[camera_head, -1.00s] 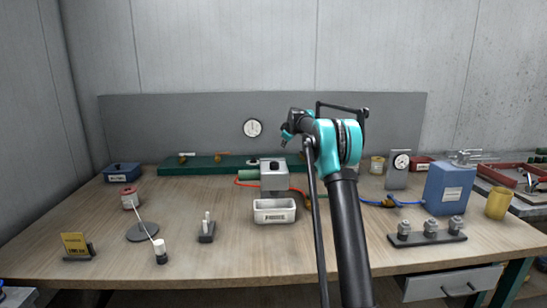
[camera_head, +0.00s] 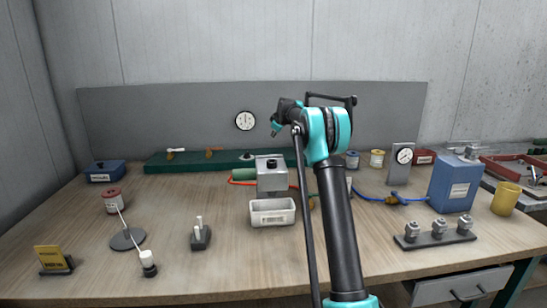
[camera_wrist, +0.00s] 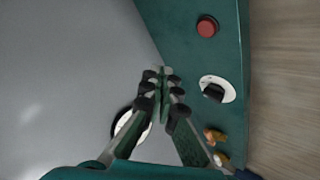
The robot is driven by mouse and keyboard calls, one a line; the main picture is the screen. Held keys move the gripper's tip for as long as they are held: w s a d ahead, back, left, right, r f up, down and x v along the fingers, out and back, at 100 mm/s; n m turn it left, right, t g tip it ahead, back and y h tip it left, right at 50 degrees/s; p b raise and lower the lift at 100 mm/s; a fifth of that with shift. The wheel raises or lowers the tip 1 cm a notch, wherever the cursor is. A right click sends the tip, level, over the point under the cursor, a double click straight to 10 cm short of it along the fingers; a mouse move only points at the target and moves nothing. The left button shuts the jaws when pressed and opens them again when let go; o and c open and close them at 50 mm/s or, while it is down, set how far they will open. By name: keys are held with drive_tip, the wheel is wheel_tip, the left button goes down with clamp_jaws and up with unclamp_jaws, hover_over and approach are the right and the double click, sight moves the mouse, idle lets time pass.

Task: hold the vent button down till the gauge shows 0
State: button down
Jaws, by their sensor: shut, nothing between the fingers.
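A red button (camera_wrist: 207,27) sits on a green panel (camera_wrist: 180,35) in the wrist view; its label cannot be read. In the head view my arm hides it. A round white gauge (camera_head: 245,120) is on the grey back board; its reading is too small to tell. In the wrist view the gauge (camera_wrist: 122,122) is partly covered by my fingers. My gripper (camera_wrist: 163,74) is shut and empty, pointing toward the back board, apart from the button, which lies to its upper right. In the head view my gripper (camera_head: 276,127) is in front of the board, right of the gauge.
A black knob on a white dial (camera_wrist: 215,89) and two brass valves (camera_wrist: 213,135) share the green panel. A grey press-like box (camera_head: 271,176) and white tray (camera_head: 272,213) stand in front of it. A blue tank (camera_head: 454,184) is at right.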

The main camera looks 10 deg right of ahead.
drive_tip(key=shift+f, duration=3.85)
drive_tip(key=shift+f, duration=0.1)
drive_tip(key=shift+f, duration=0.3)
drive_tip(key=shift+f, duration=0.45)
drive_tip(key=shift+r, duration=0.1)
idle(2.2)
drive_tip(key=shift+r, duration=0.75)
